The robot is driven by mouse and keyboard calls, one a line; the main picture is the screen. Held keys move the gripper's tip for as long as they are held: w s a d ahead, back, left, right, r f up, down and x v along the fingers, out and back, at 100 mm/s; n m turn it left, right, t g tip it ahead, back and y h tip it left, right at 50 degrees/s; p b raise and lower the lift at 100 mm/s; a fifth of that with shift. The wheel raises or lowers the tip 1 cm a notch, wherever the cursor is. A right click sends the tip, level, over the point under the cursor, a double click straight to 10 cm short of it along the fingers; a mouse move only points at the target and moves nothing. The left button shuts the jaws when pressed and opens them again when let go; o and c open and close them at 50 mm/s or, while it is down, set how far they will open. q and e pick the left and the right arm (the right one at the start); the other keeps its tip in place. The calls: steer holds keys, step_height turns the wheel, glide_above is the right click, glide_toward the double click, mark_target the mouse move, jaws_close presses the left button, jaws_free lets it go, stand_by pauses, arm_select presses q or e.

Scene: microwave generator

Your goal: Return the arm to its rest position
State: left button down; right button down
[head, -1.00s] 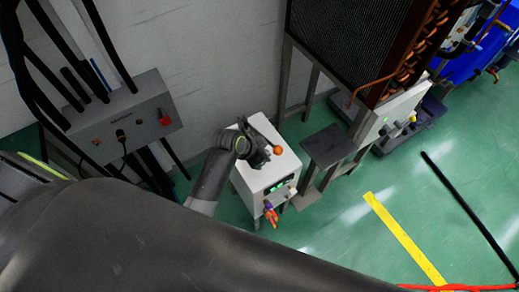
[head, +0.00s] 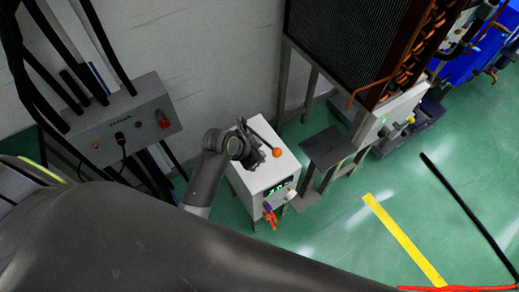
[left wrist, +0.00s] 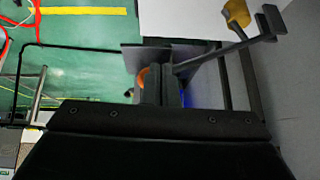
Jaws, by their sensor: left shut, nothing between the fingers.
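My left gripper (head: 258,157) is over the top of the white box-shaped unit (head: 262,182), its forearm reaching in from the lower left. It is shut with nothing between the fingers. A dark lever with an orange ball (head: 277,152) is close beside the fingers; I cannot tell if they touch. In the left wrist view the fingers (left wrist: 160,90) show together at the centre, with an orange round part (left wrist: 143,77) partly hidden behind them. My right gripper is not in view.
A grey control box (head: 121,124) with cables hangs at the wall on the left. A dark stool-like stand (head: 327,147) and a tall finned rack (head: 345,45) stand right of the unit. Green floor (head: 340,240) with a yellow stripe (head: 403,240) is open at lower right.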

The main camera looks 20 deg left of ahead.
arm_select(q)
steer(key=s+a+f, duration=0.1)
steer(key=f, duration=0.2)
steer(key=s+a+f+n+y, duration=0.1)
steer(key=f, duration=0.3)
steer(key=s+a+f+n+g, duration=0.1)
steer(key=f, duration=0.2)
steer(key=shift+s+f, duration=0.35)
steer(key=s+a+f+n+g+y, duration=0.1)
steer(key=s+a+f+n+y, duration=0.3)
steer(key=s+f, duration=0.65)
steer(key=s+a+f+g, duration=0.1)
steer(key=s+f, duration=0.3)
steer(key=s, duration=0.4)
steer(key=s+a+f+n, duration=0.1)
steer(key=s+a+f, duration=0.3)
steer(key=s, duration=0.4)
steer(key=s+a+f+n+g, duration=0.1)
steer(key=s+a+f, duration=0.1)
steer(key=s+f, duration=0.3)
steer(key=s, duration=0.3)
steer(key=shift+s+a+f+g, duration=0.2)
steer(key=shift+a+f+g, duration=0.05)
steer(key=shift+f+g, duration=0.05)
